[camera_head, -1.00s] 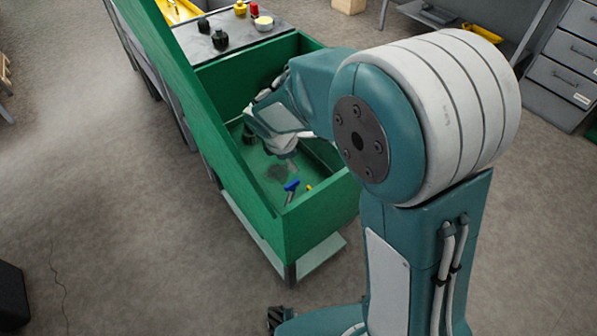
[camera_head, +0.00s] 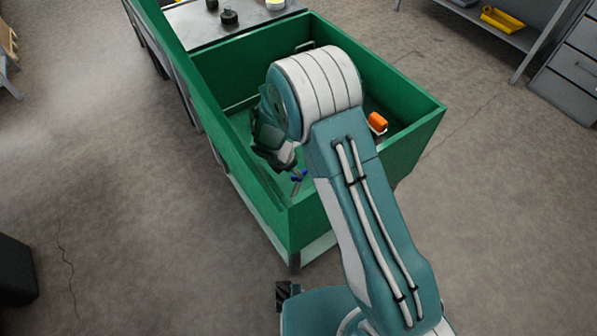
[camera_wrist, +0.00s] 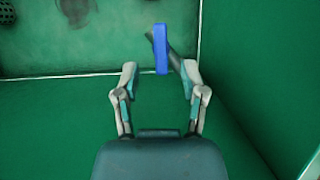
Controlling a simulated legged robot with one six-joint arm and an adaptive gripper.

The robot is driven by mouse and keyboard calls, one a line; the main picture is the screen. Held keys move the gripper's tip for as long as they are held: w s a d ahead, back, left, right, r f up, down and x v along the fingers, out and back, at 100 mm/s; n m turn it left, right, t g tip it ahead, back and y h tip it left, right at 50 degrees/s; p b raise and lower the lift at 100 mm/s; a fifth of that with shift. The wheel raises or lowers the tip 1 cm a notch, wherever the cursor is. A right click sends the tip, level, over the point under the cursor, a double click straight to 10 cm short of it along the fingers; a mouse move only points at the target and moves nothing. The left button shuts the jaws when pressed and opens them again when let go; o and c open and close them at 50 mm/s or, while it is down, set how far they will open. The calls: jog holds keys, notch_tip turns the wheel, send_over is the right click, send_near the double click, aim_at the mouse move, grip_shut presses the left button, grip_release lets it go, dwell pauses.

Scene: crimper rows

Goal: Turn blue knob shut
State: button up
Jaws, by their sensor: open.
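The blue knob (camera_head: 299,175) shows small inside the green bin, near its front corner, beside my gripper. In the wrist view the blue knob (camera_wrist: 161,50) is a narrow upright blue bar with a grey pipe-like part slanting behind it. My gripper (camera_wrist: 160,70) is open, with one finger on each side of the picture. The knob appears between and just beyond the fingertips, a little nearer the right one. No contact shows. In the head view my arm partly hides the gripper and the knob's surroundings.
The green bin (camera_head: 415,135) has high walls close around my gripper. An orange object (camera_head: 377,122) sits in it, right of my arm. A grey top (camera_head: 205,33) with dark knobs lies behind. The wrist view shows dark round parts (camera_wrist: 75,10) at the upper left.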

jog(key=shift+x, duration=2)
grip_shut()
